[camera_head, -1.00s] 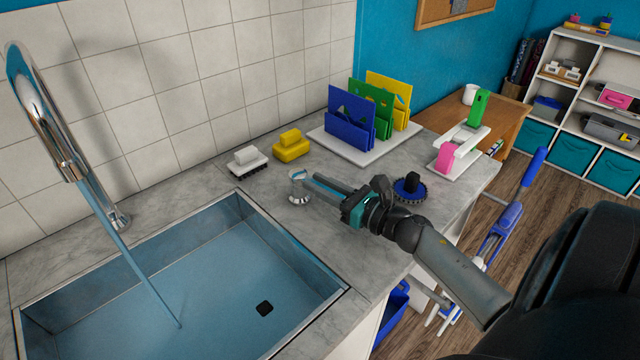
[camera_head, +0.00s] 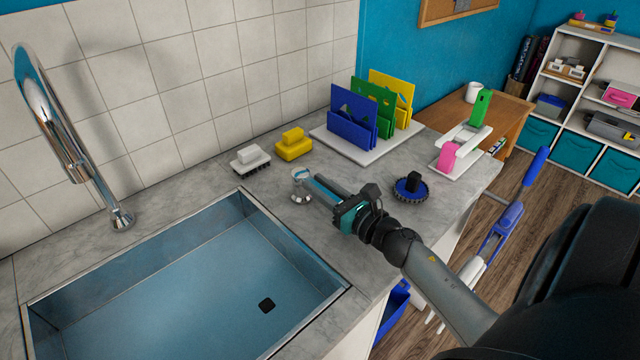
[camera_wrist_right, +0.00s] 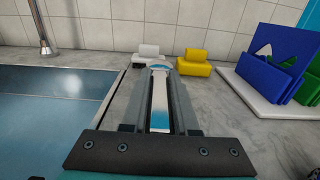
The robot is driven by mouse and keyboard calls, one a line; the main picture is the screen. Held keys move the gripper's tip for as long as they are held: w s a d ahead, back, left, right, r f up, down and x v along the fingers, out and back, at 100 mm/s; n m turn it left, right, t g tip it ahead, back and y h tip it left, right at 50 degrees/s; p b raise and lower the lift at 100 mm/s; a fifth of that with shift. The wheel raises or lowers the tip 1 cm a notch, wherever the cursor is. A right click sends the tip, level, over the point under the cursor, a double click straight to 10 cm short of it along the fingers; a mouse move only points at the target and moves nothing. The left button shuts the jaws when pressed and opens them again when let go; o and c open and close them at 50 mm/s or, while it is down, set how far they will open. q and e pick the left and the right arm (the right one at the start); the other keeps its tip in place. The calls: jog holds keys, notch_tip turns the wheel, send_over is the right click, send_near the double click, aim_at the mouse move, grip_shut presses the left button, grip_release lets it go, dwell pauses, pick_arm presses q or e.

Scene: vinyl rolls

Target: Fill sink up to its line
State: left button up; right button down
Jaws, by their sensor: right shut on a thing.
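The metal sink (camera_head: 150,246) is set in the grey counter, with bluish water (camera_head: 170,300) in it and a dark square drain (camera_head: 266,306) showing through. I cannot make out a fill line on its walls. The chrome faucet (camera_head: 45,110) arches over the sink, and no stream falls from its spout. The tap lever (camera_head: 301,178) stands on the counter right of the sink. My right gripper (camera_head: 318,190) is shut on this lever, whose blue-and-white bar (camera_wrist_right: 160,100) lies between the fingers in the wrist view. My left gripper is out of view.
A white brush (camera_head: 250,160) and a yellow one (camera_head: 294,145) stand behind the lever. A white rack (camera_head: 365,148) holds blue, green and yellow boards. A round blue brush (camera_head: 411,187) sits right of my gripper. Shelves (camera_head: 590,90) stand far right.

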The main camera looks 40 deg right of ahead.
jog(key=c, duration=0.7)
grip_release()
jog(key=s, duration=0.5)
jog(key=s+b, duration=0.1)
jog(key=s, duration=0.4)
jog(key=s+d, duration=0.1)
jog(key=s, duration=0.4)
jog(key=shift+s, duration=0.15)
